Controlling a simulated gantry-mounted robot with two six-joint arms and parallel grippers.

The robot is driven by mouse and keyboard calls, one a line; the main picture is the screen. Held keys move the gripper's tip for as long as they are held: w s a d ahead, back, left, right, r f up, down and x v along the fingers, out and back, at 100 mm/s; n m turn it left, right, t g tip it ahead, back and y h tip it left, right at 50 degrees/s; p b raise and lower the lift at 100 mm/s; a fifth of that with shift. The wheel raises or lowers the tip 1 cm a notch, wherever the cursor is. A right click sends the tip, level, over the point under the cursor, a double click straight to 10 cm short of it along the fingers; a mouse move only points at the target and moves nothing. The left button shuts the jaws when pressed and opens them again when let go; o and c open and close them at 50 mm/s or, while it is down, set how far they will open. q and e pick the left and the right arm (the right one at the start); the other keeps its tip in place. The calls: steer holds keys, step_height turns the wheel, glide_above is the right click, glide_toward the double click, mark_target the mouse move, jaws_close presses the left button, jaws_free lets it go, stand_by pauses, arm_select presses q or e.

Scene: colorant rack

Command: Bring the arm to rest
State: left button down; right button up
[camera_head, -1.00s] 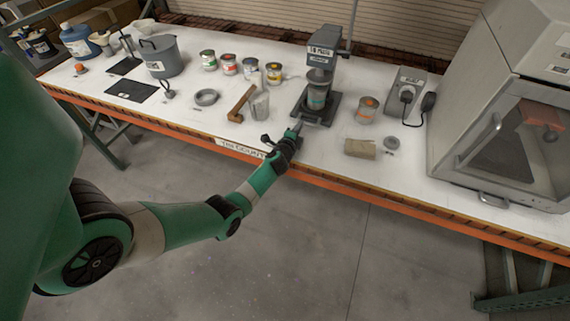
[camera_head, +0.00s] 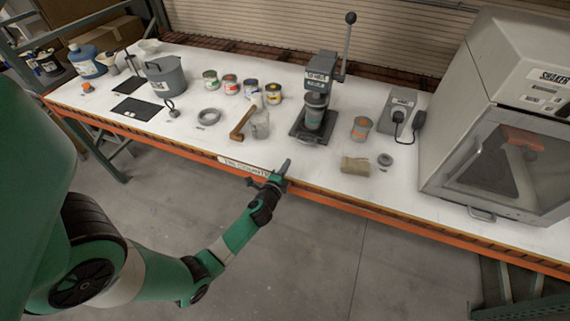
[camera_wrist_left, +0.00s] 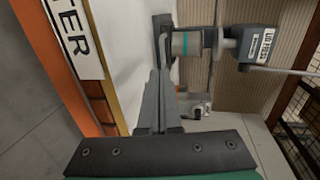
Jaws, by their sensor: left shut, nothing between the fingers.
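My left gripper (camera_head: 284,168) is at the front edge of the white workbench (camera_head: 200,140), in front of the lid press (camera_head: 321,95). Its fingers are together with nothing between them, and it touches no object that I can see. In the left wrist view its closed fingers (camera_wrist_left: 160,80) point toward the press, where a can with a teal band (camera_wrist_left: 185,43) sits under the press head. The same can (camera_head: 314,112) shows on the press base in the head view. My right gripper is in neither view.
A large shaker (camera_head: 500,130) fills the right end. The floor in front is clear.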

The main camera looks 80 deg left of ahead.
arm_select(q)
steer(key=shift+s+d+r, duration=0.1)
steer(key=shift+s+d, duration=0.15)
steer(key=shift+d, duration=0.05)
